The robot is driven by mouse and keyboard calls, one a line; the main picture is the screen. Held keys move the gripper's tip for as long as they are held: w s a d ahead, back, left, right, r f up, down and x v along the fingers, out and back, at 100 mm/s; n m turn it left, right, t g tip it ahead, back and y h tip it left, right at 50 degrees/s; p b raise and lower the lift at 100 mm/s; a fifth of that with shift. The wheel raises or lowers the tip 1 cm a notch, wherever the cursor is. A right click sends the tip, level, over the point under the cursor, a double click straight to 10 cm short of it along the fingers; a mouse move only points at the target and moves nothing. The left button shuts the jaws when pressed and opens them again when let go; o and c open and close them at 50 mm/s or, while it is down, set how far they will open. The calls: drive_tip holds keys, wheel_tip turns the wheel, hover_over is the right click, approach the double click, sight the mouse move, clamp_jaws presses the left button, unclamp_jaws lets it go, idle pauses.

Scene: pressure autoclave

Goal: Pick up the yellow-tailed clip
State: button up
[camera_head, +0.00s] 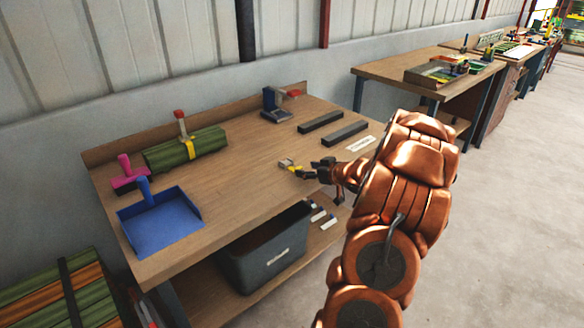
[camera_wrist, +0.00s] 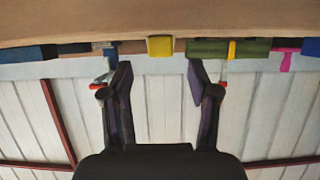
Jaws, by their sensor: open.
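The small yellow-tailed clip (camera_head: 288,165) lies on the wooden workbench (camera_head: 235,190), near its middle right. Its yellow end also shows in the wrist view (camera_wrist: 160,46), which is upside down, centred beyond my fingertips. My gripper (camera_head: 314,170) is low over the bench, just right of the clip in the head view. Its two dark fingers are spread apart and empty in the wrist view (camera_wrist: 160,80). The clip seems to lie ahead of the fingers, not between them. The exact gap is hard to tell.
A green roll (camera_head: 190,150) with a yellow strap, a pink tool (camera_head: 127,174) and a blue dustpan (camera_head: 160,226) are on the left. A blue-grey clamp (camera_head: 273,104) and two dark bars (camera_head: 320,122) (camera_head: 345,133) sit behind. A grey bin (camera_head: 265,255) stands below. Bench around the clip is clear.

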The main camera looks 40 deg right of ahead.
sight(299, 168)
drive_tip(key=shift+x, duration=2.4)
drive_tip(key=shift+f, duration=0.1)
clamp_jaws()
